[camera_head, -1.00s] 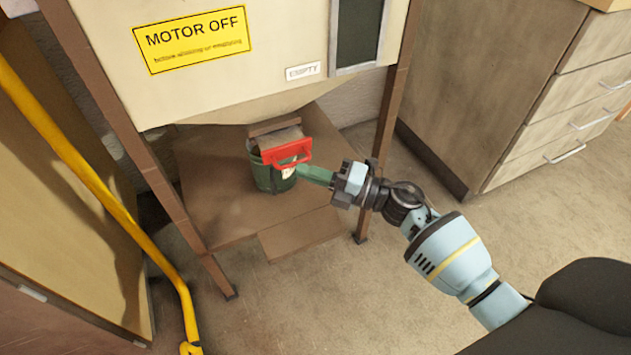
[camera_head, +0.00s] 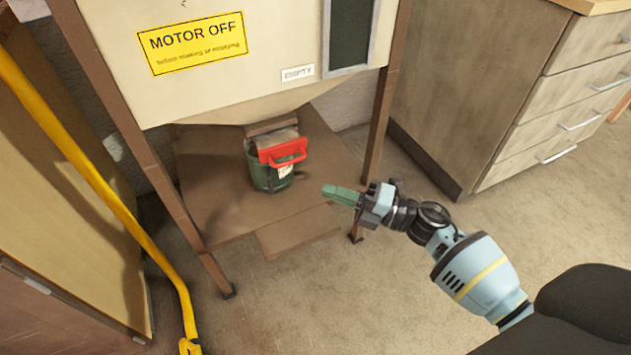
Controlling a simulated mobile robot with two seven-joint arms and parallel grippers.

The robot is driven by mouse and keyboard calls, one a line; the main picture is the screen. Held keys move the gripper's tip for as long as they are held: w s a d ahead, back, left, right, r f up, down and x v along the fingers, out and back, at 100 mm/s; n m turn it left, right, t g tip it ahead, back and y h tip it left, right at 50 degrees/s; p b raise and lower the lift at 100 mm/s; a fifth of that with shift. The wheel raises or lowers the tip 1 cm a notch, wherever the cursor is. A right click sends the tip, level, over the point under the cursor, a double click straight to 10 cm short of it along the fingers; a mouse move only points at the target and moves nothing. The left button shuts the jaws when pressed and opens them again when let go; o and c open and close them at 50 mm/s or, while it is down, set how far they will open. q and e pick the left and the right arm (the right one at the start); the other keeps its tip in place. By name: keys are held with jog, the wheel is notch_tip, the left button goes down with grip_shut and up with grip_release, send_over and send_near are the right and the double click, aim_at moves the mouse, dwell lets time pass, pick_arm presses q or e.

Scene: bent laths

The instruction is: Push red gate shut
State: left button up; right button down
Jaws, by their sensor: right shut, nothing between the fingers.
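The red gate (camera_head: 282,151) is a small red plate with a loop handle at the mouth of the chute under the pale hopper (camera_head: 240,60). It sits just above a green bucket (camera_head: 268,178), and its lower part overlaps the bucket's rim in this view. How far the gate is in its slot I cannot tell. My right gripper (camera_head: 328,191) is shut and empty, with green fingers pointing left. It is to the right of the gate and the bucket, with a clear gap to both. My left gripper is out of view.
The bucket stands on a brown low shelf (camera_head: 215,205) between brown legs (camera_head: 385,110). A yellow rail (camera_head: 95,180) runs down the left side. A wooden drawer cabinet (camera_head: 480,100) stands at the right. The floor in front is free.

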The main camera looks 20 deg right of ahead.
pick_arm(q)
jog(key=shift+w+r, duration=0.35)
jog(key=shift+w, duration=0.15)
pick_arm(e)
jog(key=shift+v, duration=2.65)
jog(key=shift+a, duration=0.1)
